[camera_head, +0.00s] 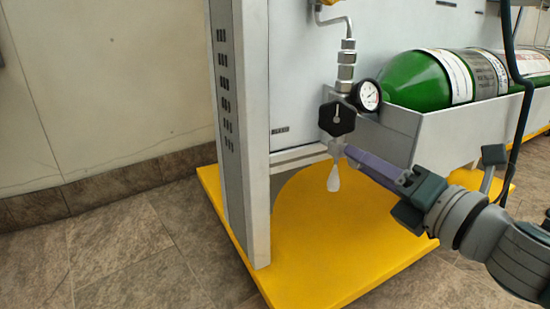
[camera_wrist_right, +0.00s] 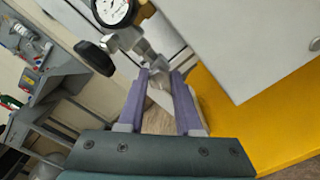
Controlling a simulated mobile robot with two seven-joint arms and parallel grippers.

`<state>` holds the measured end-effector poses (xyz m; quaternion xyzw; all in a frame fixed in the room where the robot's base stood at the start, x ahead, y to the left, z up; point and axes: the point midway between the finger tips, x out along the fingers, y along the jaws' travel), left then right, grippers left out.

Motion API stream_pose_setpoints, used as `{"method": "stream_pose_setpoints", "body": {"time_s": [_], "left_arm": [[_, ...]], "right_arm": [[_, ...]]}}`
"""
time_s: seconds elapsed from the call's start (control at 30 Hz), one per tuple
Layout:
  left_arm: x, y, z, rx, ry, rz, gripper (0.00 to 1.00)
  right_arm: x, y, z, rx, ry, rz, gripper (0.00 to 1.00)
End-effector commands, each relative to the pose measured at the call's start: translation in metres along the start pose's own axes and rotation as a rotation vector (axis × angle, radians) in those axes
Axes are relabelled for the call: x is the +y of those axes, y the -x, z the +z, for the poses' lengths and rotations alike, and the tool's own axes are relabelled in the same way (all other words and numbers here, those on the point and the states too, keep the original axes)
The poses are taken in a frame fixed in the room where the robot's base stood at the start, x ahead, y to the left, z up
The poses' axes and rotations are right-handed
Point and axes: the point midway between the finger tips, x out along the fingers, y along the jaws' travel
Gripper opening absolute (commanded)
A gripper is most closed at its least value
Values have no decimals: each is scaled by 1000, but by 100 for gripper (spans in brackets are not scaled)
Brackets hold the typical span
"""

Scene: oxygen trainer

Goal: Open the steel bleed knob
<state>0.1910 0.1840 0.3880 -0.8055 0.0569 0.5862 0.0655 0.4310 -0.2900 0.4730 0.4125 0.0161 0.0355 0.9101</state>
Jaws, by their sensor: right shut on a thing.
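The steel bleed knob (camera_head: 336,147) is a small metal piece below the black lobed knob (camera_head: 337,118) on the valve assembly. My right gripper (camera_head: 346,150) reaches in from the right with its purple fingers at it. In the right wrist view the fingertips (camera_wrist_right: 160,74) are on either side of the steel fitting (camera_wrist_right: 147,56), with a gap between the fingers further back. The gripper is shut on the steel knob, which the fingers partly hide. A white tapered shape (camera_head: 333,179) hangs just below it. My left gripper is not in view.
A round gauge (camera_head: 368,95) sits right of the valve, and steel fittings (camera_head: 346,62) rise above it. A green cylinder (camera_head: 418,82) lies in a grey trough (camera_head: 392,128). A grey post (camera_head: 242,135) stands left on the yellow base (camera_head: 315,265). The left floor is clear.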

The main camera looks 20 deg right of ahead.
Motion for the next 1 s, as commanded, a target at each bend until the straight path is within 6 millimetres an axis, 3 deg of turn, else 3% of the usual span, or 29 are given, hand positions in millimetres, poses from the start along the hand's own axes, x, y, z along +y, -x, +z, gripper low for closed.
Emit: {"method": "stream_pose_setpoints", "body": {"time_s": [0.5,1.0], "left_arm": [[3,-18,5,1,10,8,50],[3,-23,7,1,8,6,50]], "right_arm": [[0,0,-1,0,437,1,0],[1,0,0,-1,601,1,0]]}}
